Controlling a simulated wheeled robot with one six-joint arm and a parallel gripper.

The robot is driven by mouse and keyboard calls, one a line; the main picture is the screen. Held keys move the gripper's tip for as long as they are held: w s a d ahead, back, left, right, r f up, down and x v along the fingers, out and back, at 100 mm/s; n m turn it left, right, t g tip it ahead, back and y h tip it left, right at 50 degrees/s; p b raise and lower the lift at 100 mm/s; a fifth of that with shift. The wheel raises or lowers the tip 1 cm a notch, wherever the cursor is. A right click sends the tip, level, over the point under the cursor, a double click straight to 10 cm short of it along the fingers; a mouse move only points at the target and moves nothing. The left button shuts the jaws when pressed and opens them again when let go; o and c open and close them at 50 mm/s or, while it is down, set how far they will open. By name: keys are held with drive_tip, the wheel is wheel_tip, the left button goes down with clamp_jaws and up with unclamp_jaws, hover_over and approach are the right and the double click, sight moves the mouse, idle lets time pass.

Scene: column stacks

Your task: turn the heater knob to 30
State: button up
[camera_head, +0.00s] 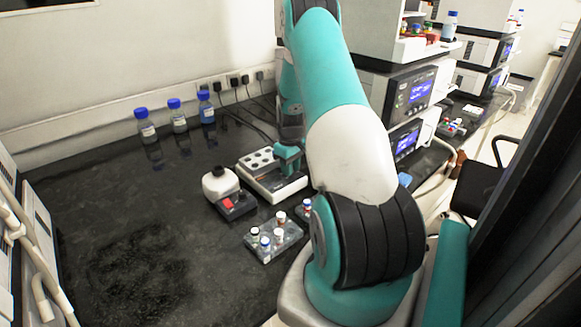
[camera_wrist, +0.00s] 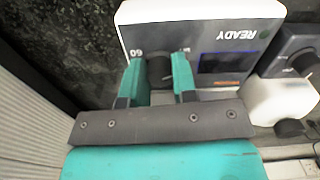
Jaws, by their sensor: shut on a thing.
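The heater (camera_head: 262,178) is a white box with a block of dark wells on top, standing on the black bench in the head view. The wrist view shows its front panel (camera_wrist: 205,20) upside down, with the word READY, a dark display and the number 60 beside the knob. The heater knob (camera_wrist: 158,72) is dark and round. My gripper (camera_wrist: 160,78) has its two teal fingers on either side of the knob, shut on it. In the head view my gripper (camera_head: 290,158) is at the heater's front, and my arm hides part of it. The knob's pointer cannot be made out.
A small mixer with a white top (camera_head: 220,183) and a red switch stands left of the heater. A vial rack (camera_head: 273,243) with several vials is in front. Several blue-capped bottles (camera_head: 178,116) stand by the wall. The bench's left part is clear.

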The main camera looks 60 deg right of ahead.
drive_tip(key=m, duration=0.5)
drive_tip(key=shift+w+m, duration=0.1)
drive_tip(key=shift+m, duration=2.4)
drive_tip(key=o, duration=0.9)
drive_tip(key=shift+o, duration=0.2)
drive_tip(key=shift+r, duration=0.1)
wheel_tip(320, 180, up, 17)
drive_tip(key=b, duration=0.1)
drive_tip(key=shift+r, duration=0.15)
